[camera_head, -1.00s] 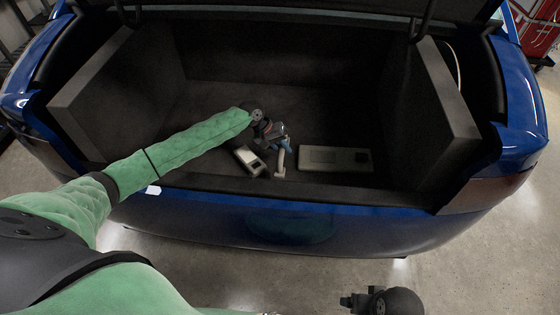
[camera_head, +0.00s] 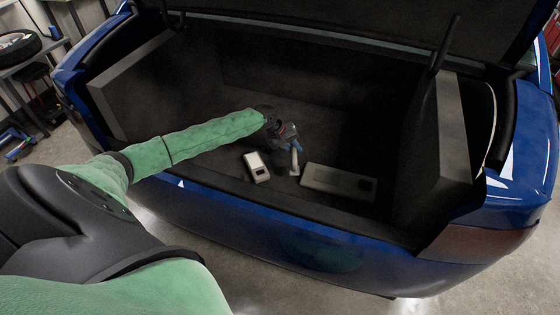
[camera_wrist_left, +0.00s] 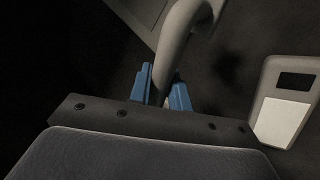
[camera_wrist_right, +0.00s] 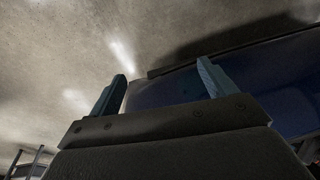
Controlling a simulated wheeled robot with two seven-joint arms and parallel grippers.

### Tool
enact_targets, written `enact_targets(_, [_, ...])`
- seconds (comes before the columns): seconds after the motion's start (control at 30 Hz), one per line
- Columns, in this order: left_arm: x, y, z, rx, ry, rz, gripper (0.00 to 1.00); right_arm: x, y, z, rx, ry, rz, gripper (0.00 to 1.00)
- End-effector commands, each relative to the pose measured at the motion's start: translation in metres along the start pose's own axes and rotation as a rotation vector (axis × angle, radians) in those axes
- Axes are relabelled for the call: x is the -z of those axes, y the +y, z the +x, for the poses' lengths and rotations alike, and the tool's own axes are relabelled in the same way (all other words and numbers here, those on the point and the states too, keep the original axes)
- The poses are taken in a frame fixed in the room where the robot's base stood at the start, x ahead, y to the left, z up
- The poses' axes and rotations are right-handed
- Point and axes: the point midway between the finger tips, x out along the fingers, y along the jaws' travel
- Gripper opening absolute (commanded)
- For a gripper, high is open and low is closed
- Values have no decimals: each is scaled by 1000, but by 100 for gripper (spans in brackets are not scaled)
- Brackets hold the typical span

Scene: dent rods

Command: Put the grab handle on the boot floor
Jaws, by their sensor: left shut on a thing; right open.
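The grab handle (camera_head: 294,161) is a pale grey curved bar low in the open boot. My left gripper (camera_head: 291,146) reaches in from the left and is shut on one end of it. In the left wrist view the handle (camera_wrist_left: 180,35) runs up from between the blue fingers (camera_wrist_left: 163,88) and bends over at the top. The dark boot floor (camera_head: 225,130) lies around and below it; I cannot tell whether the handle touches it. My right gripper (camera_wrist_right: 160,90) is open and empty in the right wrist view, outside near the blue car body; it is out of the head view.
A small pale box with a dark window (camera_head: 257,167) lies left of the handle, and a flat grey panel (camera_head: 338,181) lies right of it. The boot sill (camera_head: 290,205) and side walls (camera_head: 433,145) bound the space. Floor behind the gripper looks clear.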

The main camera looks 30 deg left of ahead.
Motion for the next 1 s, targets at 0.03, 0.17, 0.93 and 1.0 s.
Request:
enact_targets(0.03, [-1,-10,-2,2,-1,-3,0,-1,2,-5,-4,-10,4,83])
enact_targets(0.17, [0,-36,-3,2,0,-3,0,-6,8,-13,-17,-37,12,83])
enact_targets(0.93, [0,-86,30,-1,0,1,0,1,16,55,-29,-40,10,83])
enact_targets(1.0, [0,-86,31,-1,0,1,0,1,15,55,-29,-40,10,83])
